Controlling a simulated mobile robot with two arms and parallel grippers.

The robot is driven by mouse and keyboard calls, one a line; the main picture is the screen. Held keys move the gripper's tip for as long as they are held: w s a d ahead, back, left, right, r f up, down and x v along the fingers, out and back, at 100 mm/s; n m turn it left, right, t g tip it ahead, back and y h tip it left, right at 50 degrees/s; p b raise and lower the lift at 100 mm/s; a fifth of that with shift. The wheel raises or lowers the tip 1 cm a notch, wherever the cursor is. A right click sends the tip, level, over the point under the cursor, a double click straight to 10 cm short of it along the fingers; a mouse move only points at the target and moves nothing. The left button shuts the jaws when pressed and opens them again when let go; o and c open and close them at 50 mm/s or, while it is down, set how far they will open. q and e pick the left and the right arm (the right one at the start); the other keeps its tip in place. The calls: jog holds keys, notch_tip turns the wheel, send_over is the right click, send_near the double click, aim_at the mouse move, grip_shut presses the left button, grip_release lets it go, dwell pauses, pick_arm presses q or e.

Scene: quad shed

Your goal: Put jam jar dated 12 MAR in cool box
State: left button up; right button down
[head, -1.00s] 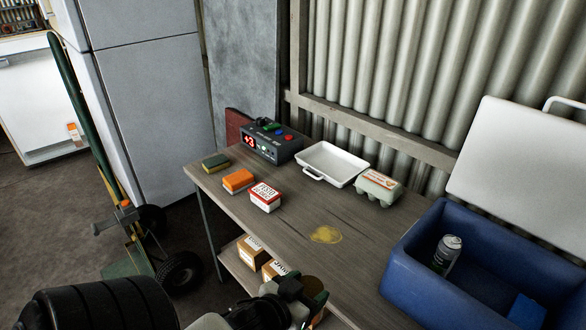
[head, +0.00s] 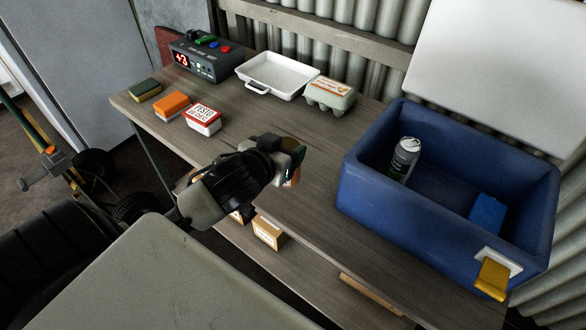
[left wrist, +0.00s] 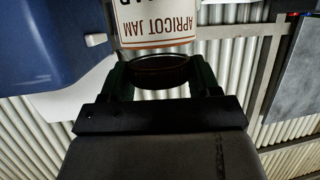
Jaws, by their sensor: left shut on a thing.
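My left gripper (head: 290,158) is over the workbench's front edge, left of the cool box. It is shut on a jam jar (head: 292,178), mostly hidden by the gripper in the head view. The left wrist view shows the jar's white label (left wrist: 157,22), reading "APRICOT JAM", between the fingers; no date is readable. The blue cool box (head: 375,185) stands at the right with its white lid (head: 490,70) open. Inside are a can (head: 404,160) and a blue block (head: 487,214). My right gripper is not in view.
The workbench (head: 330,150) also holds a sponge (head: 145,90), an orange box (head: 171,105), a red-and-white tub (head: 203,119), a grey device (head: 206,60), a white tray (head: 277,76) and an egg carton (head: 330,94). Cardboard boxes (head: 268,232) sit on the shelf below. The cool box has open floor inside.

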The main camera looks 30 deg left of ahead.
pick_arm(q)
jog(key=shift+w+d+f, duration=0.2)
jog(key=shift+w+d, duration=0.05)
jog(key=shift+w, duration=0.3)
jog(key=shift+w+d+f, duration=0.2)
jog(key=shift+w, duration=0.3)
jog(key=shift+w+f, duration=0.15)
jog(key=shift+f, duration=0.05)
notch_tip(320, 180, down, 3)
jog(key=shift+f+b, duration=0.15)
jog(key=shift+b, duration=0.2)
jog(key=shift+f, duration=0.25)
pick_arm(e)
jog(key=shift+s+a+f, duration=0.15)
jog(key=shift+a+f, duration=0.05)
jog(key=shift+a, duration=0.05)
pick_arm(q)
jog(key=shift+f, duration=0.1)
jog(key=o, duration=1.2)
jog(key=shift+o, duration=0.2)
